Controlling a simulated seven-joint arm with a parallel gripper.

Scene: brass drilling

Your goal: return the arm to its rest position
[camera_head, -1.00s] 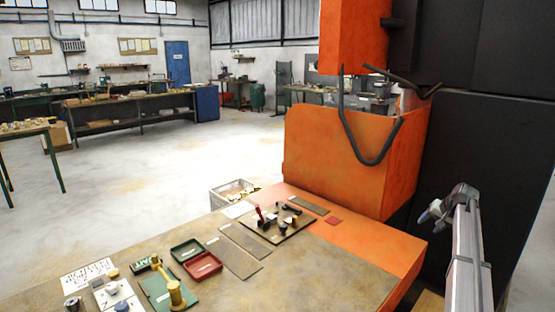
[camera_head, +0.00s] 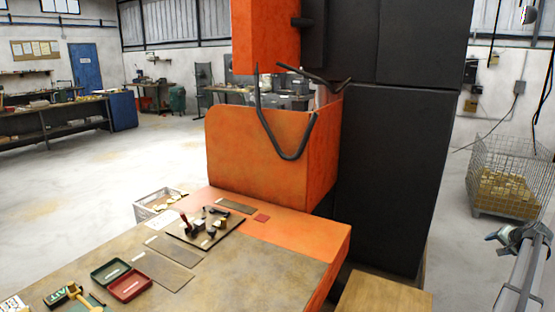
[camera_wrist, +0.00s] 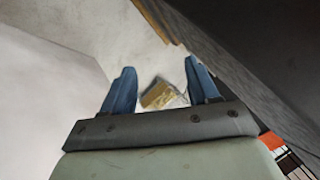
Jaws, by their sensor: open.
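My gripper (camera_wrist: 159,66) shows in the wrist view with its two blue fingers spread apart and nothing held between them. Beyond the fingers are the pale floor and, far off, a container of yellowish pieces (camera_wrist: 160,95). In the head view my arm (camera_head: 522,275) reaches up from the bottom right corner, to the right of the machine and clear of the bench.
The orange and black machine (camera_head: 262,158) stands in the middle. The bench (camera_head: 215,270) holds a green tray (camera_head: 110,271), a red tray (camera_head: 129,286) and a tool board (camera_head: 226,238). A wire cage (camera_head: 510,150) with brass-coloured pieces stands at right.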

